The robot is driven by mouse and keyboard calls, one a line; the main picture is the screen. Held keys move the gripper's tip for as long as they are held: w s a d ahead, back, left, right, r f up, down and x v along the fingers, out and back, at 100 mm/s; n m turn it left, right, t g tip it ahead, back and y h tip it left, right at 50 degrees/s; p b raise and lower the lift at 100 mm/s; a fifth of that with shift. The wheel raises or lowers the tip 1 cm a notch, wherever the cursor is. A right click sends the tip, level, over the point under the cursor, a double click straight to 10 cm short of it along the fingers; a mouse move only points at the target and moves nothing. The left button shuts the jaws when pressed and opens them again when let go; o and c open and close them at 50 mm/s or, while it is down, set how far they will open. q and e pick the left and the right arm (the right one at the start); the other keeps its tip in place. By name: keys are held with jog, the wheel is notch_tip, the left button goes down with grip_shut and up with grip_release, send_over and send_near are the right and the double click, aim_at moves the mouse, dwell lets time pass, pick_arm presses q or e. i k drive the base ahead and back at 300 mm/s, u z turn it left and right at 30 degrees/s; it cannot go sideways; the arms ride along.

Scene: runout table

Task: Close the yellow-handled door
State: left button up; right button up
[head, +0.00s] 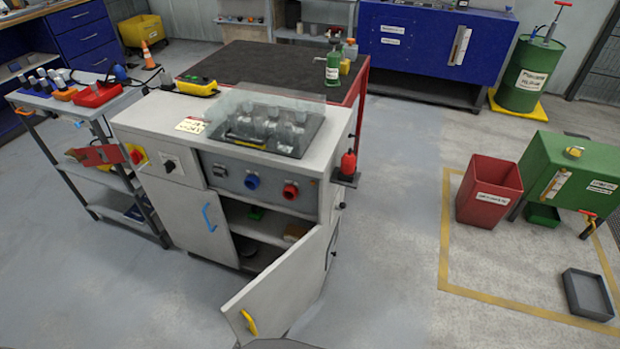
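The yellow-handled door (285,283) is the right door of a grey cabinet (160,118). It stands wide open, swung out toward the bottom of the view. Its yellow handle (248,322) is near the door's free end, low in the picture. The open bay behind it shows a shelf with a small green item (256,213) and a tan item (296,231). The left door (190,212), with a blue handle (208,217), looks shut. Neither of my grippers shows in the head view.
A grey trolley (80,107) with tools stands close to the cabinet's left side. A red bin (489,192), a green tank (575,178) and a grey tray (587,295) are at the right. The floor between the cabinet and the red bin is clear.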

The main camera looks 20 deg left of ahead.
aim_at(266, 307)
jog(key=u, duration=1.05)
jog(key=i, duration=0.15)
jog(key=u, duration=2.2)
jog(key=k, duration=1)
jog(key=z, duration=1.4)
